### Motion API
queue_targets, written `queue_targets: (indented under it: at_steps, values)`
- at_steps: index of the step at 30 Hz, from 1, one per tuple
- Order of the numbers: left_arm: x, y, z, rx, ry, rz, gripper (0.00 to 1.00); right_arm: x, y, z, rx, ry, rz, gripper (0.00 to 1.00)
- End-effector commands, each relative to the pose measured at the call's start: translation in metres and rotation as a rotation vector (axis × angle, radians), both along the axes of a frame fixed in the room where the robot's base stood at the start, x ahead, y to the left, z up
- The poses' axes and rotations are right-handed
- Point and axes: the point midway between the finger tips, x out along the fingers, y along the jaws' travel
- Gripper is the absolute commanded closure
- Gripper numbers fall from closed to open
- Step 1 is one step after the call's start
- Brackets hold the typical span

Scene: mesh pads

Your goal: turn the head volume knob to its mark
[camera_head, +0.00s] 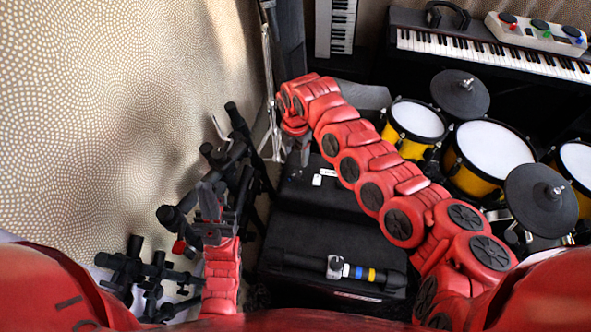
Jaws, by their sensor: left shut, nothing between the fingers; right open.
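No knob is clearly labelled as the head volume knob, and I cannot tell its mark. A white control box (537,34) with black round knobs and red, green and blue spots stands at the top right. A black box (318,195) with small white patches sits in the middle, partly behind my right arm. My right gripper (299,154) hangs at the end of the arm by this box's far left side; its fingers are small and partly hidden. My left gripper (212,199) is shut and empty, pointing up among black stand parts at the left.
Black stands and clamps (150,275) crowd the lower left. A black case (290,262) with a banded rod (352,271) is at bottom centre. Yellow drums (493,150) and dark cymbal pads (541,199) fill the right. A keyboard (470,44) is at the back.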

Motion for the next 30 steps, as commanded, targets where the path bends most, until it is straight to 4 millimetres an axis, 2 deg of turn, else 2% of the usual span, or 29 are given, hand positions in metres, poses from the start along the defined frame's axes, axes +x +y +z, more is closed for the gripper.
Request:
queue_targets:
  at_steps: [6,12,18,27,30]
  values:
    - [0.000,0.000,-0.002,0.000,0.000,0.000,1.00,-0.001,0.001,-0.054,-0.001,0.001,0.001,0.31]
    - [0.000,0.000,-0.011,0.000,0.000,0.000,1.00,0.000,0.000,-0.091,-0.001,-0.001,0.000,0.31]
    - [0.000,0.000,-0.015,0.000,0.000,0.000,1.00,0.001,0.001,-0.106,0.002,-0.006,-0.002,0.31]
    - [0.000,0.000,-0.015,0.000,0.000,0.000,1.00,0.002,0.000,-0.108,0.002,-0.005,-0.002,0.31]
    - [0.000,0.000,-0.015,0.000,0.000,0.000,1.00,0.001,0.000,-0.108,0.002,-0.005,-0.003,0.47]
